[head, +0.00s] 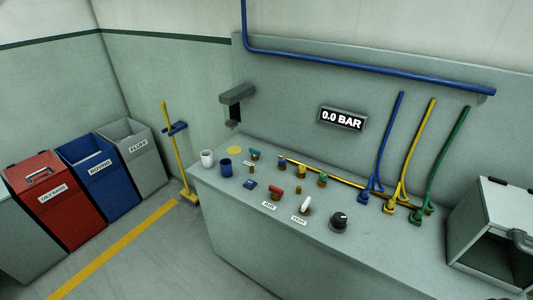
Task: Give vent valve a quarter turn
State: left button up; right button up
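The vent valve (306,203) stands on the grey-green bench, a small brass fitting with a white lever, just behind a white label (299,220) that seems to read VENT. To its left is a valve with a red handle (275,190), behind a label (269,206) that seems to read AIR. A black knob (339,221) is to the right of the vent valve. A display (342,118) on the back panel reads 0.0 BAR. Neither of my grippers is in view.
The bench (230,212) also carries white (207,158) and blue (225,168) cups, a brass pipe (335,174) with small valves, and blue, yellow and green hoses (430,165). An open grey box (490,235) stands right. Bins (92,172) and a yellow-handled broom (173,140) stand left.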

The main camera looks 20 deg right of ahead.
aim_at(305, 207)
jog(key=j+z, duration=0.1)
jog(key=z, duration=0.6)
